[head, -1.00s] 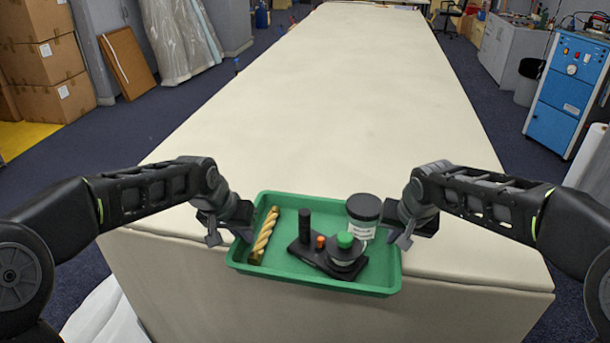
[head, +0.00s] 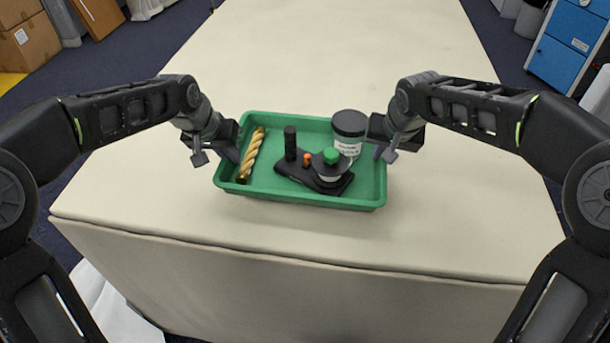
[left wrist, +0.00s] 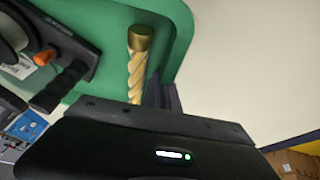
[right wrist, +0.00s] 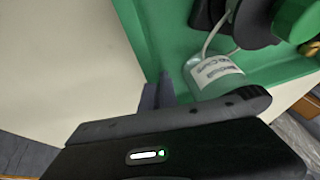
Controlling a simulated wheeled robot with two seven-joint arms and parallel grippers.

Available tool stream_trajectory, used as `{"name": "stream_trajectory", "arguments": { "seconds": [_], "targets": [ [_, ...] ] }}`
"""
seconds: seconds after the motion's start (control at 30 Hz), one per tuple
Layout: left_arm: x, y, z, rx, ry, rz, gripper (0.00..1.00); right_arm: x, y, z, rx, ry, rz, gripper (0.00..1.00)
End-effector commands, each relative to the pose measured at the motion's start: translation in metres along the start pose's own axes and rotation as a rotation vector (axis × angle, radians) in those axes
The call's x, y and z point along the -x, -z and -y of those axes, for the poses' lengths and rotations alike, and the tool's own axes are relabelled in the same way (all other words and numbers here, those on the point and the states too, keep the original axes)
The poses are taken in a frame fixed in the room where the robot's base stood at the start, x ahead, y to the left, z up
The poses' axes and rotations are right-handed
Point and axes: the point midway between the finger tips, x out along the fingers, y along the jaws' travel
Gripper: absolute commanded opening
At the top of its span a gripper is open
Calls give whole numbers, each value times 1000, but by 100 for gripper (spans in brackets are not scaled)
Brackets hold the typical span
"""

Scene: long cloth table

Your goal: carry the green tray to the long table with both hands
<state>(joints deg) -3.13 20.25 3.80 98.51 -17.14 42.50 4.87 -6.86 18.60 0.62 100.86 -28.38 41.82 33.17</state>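The green tray (head: 298,195) is over the near end of the long table (head: 330,245), looking level. I cannot tell whether its base touches the cloth. My left gripper (head: 232,154) is shut on the tray's left wall, and its fingers show at the rim in the left wrist view (left wrist: 162,94). My right gripper (head: 380,152) is shut on the right wall, also seen in the right wrist view (right wrist: 157,95). The tray holds a twisted golden rod (head: 251,155), a black device with an orange knob (head: 322,178) and a dark-lidded white jar (head: 347,140).
The long table stretches away clear behind the tray. Its near edge (head: 280,262) lies in front of the tray. Cardboard boxes (head: 28,42) stand on the floor at far left, and a blue cabinet (head: 570,45) stands at far right.

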Motion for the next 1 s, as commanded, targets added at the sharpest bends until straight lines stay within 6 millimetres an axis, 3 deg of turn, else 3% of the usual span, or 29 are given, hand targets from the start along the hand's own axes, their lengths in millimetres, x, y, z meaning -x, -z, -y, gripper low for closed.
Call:
{"name": "stream_trajectory", "arguments": {
  "seconds": [0.37,0.97,1.0],
  "targets": [
    [-7,-2,2,1,2,-2,0,-7,-2,-2,-1,-1,-2,0],
    [-47,-19,8,1,2,-3,0,-47,-19,-8,-1,-1,-2,0],
    [-45,-18,8,1,2,-1,5,-45,-18,-8,-1,-2,-1,5]
  ]
}}
